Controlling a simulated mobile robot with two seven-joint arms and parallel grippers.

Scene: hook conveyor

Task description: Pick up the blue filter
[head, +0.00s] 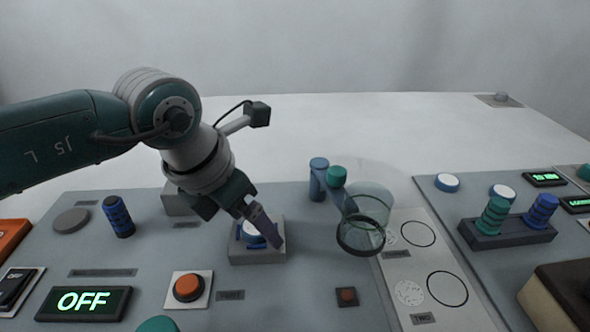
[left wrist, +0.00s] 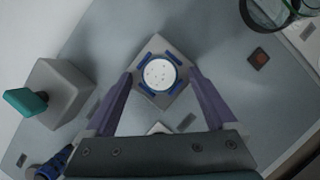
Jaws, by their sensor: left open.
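Another blue ribbed cylinder (head: 543,210) stands in a dark rack (head: 500,238) at the right, beside a teal one (head: 494,216). My left gripper (head: 263,232) is over a grey block (head: 258,256) holding a white disc between blue clips. In the left wrist view, the left gripper (left wrist: 160,76) is open, its fingers on either side of the speckled white disc (left wrist: 158,73). I cannot tell whether they touch the block. My right gripper is out of view.
An orange button (head: 188,288) and an OFF display (head: 83,303) are in front. A plate with circles (head: 447,289) holds a speckled disc (head: 408,292). The white surface behind is mostly clear.

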